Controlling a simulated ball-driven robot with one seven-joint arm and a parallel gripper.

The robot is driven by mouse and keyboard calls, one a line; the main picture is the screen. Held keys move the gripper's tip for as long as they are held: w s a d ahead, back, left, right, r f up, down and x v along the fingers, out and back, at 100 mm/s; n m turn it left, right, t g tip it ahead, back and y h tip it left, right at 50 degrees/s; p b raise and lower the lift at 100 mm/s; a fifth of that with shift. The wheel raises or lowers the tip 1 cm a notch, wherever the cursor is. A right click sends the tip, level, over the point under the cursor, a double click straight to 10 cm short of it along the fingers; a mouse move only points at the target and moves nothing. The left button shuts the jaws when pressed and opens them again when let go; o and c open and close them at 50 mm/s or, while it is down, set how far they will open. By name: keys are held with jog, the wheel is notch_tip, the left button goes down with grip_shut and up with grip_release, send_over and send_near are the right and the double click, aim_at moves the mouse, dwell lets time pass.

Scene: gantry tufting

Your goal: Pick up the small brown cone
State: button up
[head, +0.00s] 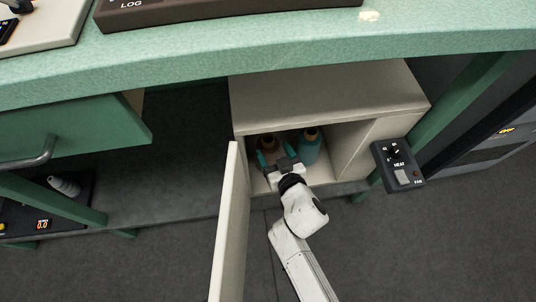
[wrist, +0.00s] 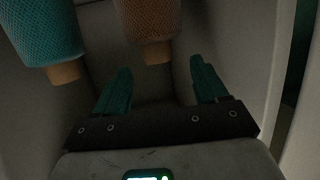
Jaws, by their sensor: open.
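The brown cone (head: 267,142) stands inside the open cabinet, on the left, partly hidden behind my gripper in the head view. In the wrist view the brown cone (wrist: 148,22) shows at the top, beyond the fingertips and roughly in line with the gap between them, its tan core end toward the bottom of the picture. My gripper (head: 276,157) is inside the cabinet opening with its two green fingers apart. In the wrist view my gripper (wrist: 160,75) is open, with nothing between its fingers.
A teal cone (head: 309,146) stands right of the brown one; it shows at upper left in the wrist view (wrist: 45,30). The cabinet (head: 320,95) has close side walls, and its open door (head: 231,220) stands left of my arm. A heat control box (head: 398,164) is at right.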

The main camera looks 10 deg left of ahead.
aim_at(270, 143)
jog(key=shift+b+x, duration=1.1)
jog(key=shift+x, duration=2.05)
jog(key=shift+d, duration=0.1)
jog(key=shift+r, duration=0.1)
grip_shut()
